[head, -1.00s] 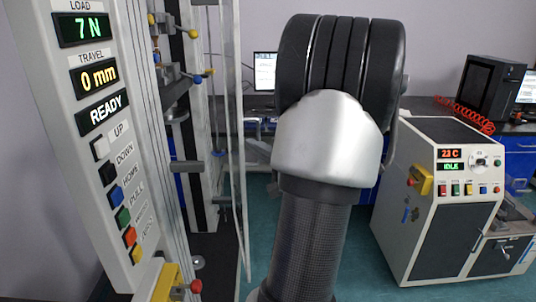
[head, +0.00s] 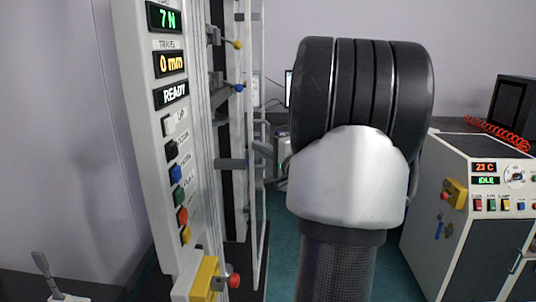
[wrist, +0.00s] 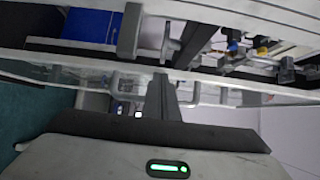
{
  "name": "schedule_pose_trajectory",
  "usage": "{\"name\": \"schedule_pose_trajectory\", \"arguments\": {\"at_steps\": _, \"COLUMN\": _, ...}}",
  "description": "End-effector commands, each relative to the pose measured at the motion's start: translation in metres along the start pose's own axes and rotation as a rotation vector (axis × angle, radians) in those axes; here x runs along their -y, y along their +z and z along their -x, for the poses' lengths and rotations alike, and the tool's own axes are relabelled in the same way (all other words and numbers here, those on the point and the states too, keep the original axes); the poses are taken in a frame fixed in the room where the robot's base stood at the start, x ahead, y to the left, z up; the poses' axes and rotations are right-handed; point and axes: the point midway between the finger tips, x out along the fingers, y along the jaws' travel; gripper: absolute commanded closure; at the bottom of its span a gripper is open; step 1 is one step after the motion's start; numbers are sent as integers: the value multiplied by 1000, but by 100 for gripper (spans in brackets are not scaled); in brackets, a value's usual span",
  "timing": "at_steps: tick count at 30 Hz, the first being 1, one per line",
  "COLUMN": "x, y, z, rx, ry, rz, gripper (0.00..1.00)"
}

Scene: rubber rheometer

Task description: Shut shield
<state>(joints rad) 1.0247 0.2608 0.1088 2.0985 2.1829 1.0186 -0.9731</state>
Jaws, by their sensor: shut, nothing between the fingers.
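The clear shield (head: 263,205) is a tall, thin panel on the right side of the test machine, seen nearly edge-on in the head view. In the wrist view the shield (wrist: 60,71) runs across the picture as a pale transparent band. My gripper (wrist: 163,84) is shut and empty, its fingers at the shield's band.
The machine's panel (head: 168,130) reads 7 N, 0 mm and READY, with several buttons and a yellow box with a red knob (head: 234,281) below. A white cabinet (head: 465,225) stands at right. A small lever (head: 45,270) is at lower left. Teal floor lies between.

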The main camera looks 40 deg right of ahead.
Motion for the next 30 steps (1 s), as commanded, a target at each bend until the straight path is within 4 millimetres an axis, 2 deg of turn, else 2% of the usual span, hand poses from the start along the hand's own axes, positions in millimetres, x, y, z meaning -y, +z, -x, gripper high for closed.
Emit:
{"name": "schedule_pose_trajectory", "arguments": {"at_steps": 1, "x": 3, "y": 22, "z": -13, "rx": 47, "ry": -12, "rz": 2, "gripper": 100}}
{"name": "schedule_pose_trajectory", "arguments": {"at_steps": 20, "x": 7, "y": 27, "z": -18, "rx": 54, "ry": -14, "rz": 7, "gripper": 100}}
{"name": "schedule_pose_trajectory", "arguments": {"at_steps": 26, "x": 7, "y": 25, "z": -1, "rx": 49, "ry": -13, "rz": 9, "gripper": 100}}
{"name": "schedule_pose_trajectory", "arguments": {"at_steps": 30, "x": 6, "y": 19, "z": 31, "rx": 36, "ry": -10, "rz": 7, "gripper": 100}}
